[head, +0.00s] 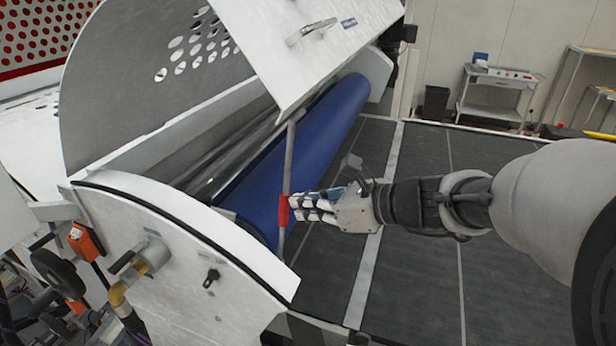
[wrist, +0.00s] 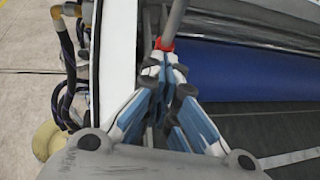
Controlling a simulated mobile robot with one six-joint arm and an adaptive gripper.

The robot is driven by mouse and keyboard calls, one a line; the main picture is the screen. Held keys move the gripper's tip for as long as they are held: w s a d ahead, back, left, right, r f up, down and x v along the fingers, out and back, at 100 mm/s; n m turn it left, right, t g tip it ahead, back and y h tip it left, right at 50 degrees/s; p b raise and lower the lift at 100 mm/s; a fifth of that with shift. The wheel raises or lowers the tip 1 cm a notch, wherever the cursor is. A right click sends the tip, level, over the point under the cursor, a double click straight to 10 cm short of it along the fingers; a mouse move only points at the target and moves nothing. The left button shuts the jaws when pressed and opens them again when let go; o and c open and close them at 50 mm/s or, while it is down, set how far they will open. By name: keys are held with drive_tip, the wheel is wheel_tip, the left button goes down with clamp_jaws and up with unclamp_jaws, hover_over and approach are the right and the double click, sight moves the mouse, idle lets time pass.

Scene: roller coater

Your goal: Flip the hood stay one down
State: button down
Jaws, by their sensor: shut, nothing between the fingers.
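The hood stay (head: 289,165) is a thin grey rod with a red sleeve (head: 284,210) low on it. It stands nearly upright below the raised white hood (head: 325,55). My gripper (head: 298,207) is shut and empty, its fingertips at the right side of the red sleeve; I cannot tell whether they touch. In the wrist view the grey rod (wrist: 175,20) and red sleeve (wrist: 164,45) show just beyond my closed fingertips (wrist: 164,72). The rod's lower end is hidden there by my fingers.
The blue roller (head: 325,125) lies behind the stay. A white curved side panel (head: 190,235) with a knob and valve stands at the left. Dark belt panels (head: 415,270) spread below my arm. A trolley (head: 495,95) stands at the back wall.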

drive_tip(key=shift+w+a+r, duration=0.2)
drive_tip(key=shift+a+r, duration=0.05)
drive_tip(key=shift+a, duration=0.35)
drive_tip(key=w+a+f+h+p, duration=0.1)
drive_tip(key=w+a+p, duration=0.1)
drive_tip(key=a, duration=0.3)
drive_tip(key=w+a+h+p, duration=0.1)
drive_tip(key=w+a+p, duration=0.1)
drive_tip(key=a, duration=0.4)
drive_tip(key=w+a+f+g+p, duration=0.1)
drive_tip(key=w+a+p, duration=0.1)
drive_tip(key=a+p, duration=0.2)
drive_tip(key=shift+a+f+h, duration=0.35)
drive_tip(key=shift+a+h, duration=0.05)
drive_tip(key=shift+a, duration=0.25)
drive_tip(key=v, duration=1.2)
